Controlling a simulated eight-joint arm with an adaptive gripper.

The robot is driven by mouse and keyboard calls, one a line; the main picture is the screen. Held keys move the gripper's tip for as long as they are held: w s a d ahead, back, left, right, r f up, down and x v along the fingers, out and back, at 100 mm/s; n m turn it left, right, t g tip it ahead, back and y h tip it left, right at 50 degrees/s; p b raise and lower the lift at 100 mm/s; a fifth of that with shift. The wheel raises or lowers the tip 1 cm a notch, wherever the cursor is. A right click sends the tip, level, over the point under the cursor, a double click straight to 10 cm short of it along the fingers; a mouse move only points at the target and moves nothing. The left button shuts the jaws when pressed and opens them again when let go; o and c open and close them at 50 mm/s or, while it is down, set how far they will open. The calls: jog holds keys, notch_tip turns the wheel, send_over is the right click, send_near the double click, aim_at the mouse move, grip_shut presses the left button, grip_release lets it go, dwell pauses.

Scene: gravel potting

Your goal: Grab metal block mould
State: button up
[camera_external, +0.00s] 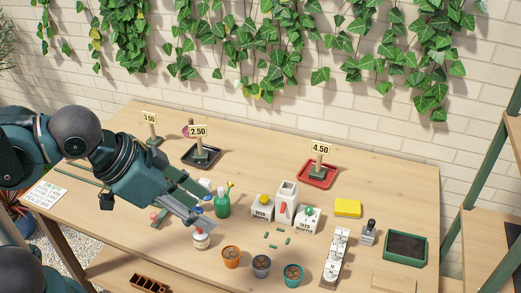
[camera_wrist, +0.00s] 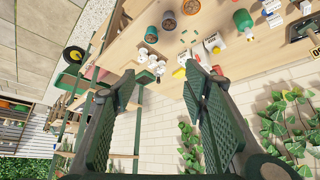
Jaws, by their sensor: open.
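A small grey metal block with a dark upright handle, which looks like the metal block mould (camera_external: 368,236), stands on the table at the right in the external view. It is between the yellow block and the green soil tray. My gripper (camera_external: 203,209) is far to its left, above the table near the green spray bottle. In the wrist view my gripper (camera_wrist: 158,82) has its two ridged fingers wide apart with nothing between them. The mould is too small to make out surely in the wrist view.
A white multi-cell piece (camera_external: 334,258) stands left of the mould, and a green soil tray (camera_external: 390,260) to its right. A yellow block (camera_external: 348,208) lies behind. Pots (camera_external: 262,266), seed boxes (camera_external: 262,209) and a green bottle (camera_external: 222,205) stand mid-table. A red tray (camera_external: 334,181) is at the back.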

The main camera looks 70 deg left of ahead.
dwell(0.3)
jog(key=m+g+h+b, duration=0.3)
jog(key=m+g, duration=0.1)
jog(key=m, duration=0.5)
send_over(363, 230)
notch_tip(363, 230, down, 27)
jog(key=shift+s+a, duration=0.3)
jog(key=shift+a, duration=0.1)
jog(key=shift+f, duration=0.1)
jog(key=shift+b+x, duration=0.35)
jog(key=shift+x, duration=0.95)
